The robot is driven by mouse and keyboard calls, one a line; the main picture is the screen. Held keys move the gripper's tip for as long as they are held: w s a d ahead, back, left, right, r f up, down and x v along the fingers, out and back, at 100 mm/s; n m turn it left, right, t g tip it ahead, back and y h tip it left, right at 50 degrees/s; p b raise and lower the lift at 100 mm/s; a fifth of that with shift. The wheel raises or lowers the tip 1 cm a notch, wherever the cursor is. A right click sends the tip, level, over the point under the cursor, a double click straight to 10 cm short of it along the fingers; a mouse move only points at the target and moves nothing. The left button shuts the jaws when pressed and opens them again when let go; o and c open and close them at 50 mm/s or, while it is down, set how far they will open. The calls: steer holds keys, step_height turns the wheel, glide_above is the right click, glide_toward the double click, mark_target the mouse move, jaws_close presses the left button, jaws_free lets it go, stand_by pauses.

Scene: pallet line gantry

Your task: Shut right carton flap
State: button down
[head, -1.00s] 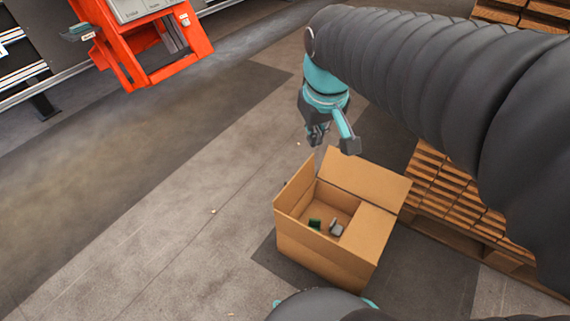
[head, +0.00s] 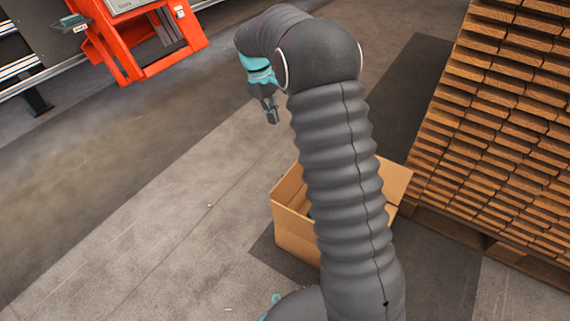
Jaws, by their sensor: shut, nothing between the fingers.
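The open brown carton (head: 292,235) stands on the floor below the middle of the head view. My arm passes in front of it and hides most of its opening and its right side. A bit of a dark green item shows inside beside my arm. My gripper (head: 272,116) is shut and empty, pointing down, above and beyond the carton's far left corner and apart from it.
A tall stack of wooden boards (head: 500,130) on a pallet stands close at the right. An orange frame (head: 140,45) stands at the upper left beside a rail line. The concrete floor (head: 140,220) left of the carton is clear.

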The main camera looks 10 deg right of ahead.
steer(key=w+a+f+n+g, duration=0.15)
steer(key=w+f, duration=0.35)
steer(key=f, duration=0.6)
steer(key=b, duration=0.3)
glide_toward(294, 180)
steer(key=shift+a+f+h, duration=0.15)
steer(key=shift+f, duration=0.45)
steer(key=shift+a+f+h, duration=0.1)
steer(key=shift+f+h, duration=0.05)
steer(key=shift+f, duration=0.5)
steer(key=shift+s+d, duration=0.1)
